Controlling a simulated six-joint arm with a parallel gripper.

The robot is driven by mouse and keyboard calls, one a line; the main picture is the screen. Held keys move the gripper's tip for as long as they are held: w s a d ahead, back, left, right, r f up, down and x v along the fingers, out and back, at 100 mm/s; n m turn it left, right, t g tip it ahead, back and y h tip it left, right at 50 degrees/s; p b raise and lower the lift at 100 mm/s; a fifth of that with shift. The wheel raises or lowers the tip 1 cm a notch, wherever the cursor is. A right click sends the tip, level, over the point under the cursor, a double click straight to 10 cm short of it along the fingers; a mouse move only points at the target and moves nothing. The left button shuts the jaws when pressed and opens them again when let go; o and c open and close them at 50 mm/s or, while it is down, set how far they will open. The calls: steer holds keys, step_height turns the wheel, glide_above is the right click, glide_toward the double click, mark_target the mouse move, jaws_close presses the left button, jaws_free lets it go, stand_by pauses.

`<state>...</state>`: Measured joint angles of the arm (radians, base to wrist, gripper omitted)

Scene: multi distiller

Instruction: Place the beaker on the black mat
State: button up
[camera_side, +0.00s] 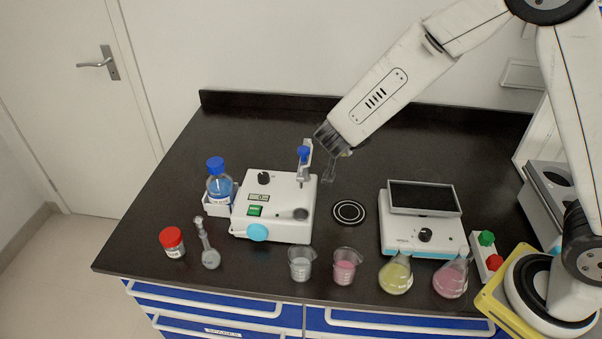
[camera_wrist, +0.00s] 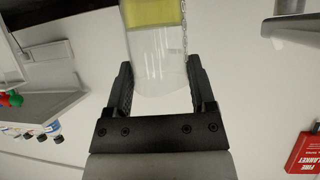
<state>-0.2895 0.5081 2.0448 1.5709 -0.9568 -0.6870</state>
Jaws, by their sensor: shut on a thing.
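My gripper (camera_side: 332,150) is shut on a clear glass beaker (camera_wrist: 160,65), seen between the two dark fingers in the wrist view. A yellow band shows at the beaker's far end, at the top of that view. In the side view the held glass (camera_side: 329,172) is faint and partly hidden by the gripper, above the bench. The black mat (camera_side: 348,212), round with pale rings, lies on the bench below my gripper, a little to its right. Nothing stands on it.
Left of the mat stands a white device (camera_side: 275,215) with an upright blue-topped part; right is another white device (camera_side: 421,222). In front are a clear beaker (camera_side: 300,265), a pink beaker (camera_side: 344,267), a yellow flask (camera_side: 396,277) and a pink flask (camera_side: 450,280).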

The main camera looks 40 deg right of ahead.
glide_above(348, 214)
step_height(348, 214, down, 7)
steer(key=shift+r+m+g+h, duration=0.15)
steer(key=shift+m+g+h, duration=0.15)
steer(key=shift+m+g, duration=0.1)
steer(key=shift+f, duration=2.2)
steer(key=shift+f, duration=0.15)
steer(key=shift+f, duration=1.65)
steer(key=shift+f, duration=0.15)
steer(key=o, duration=1.2)
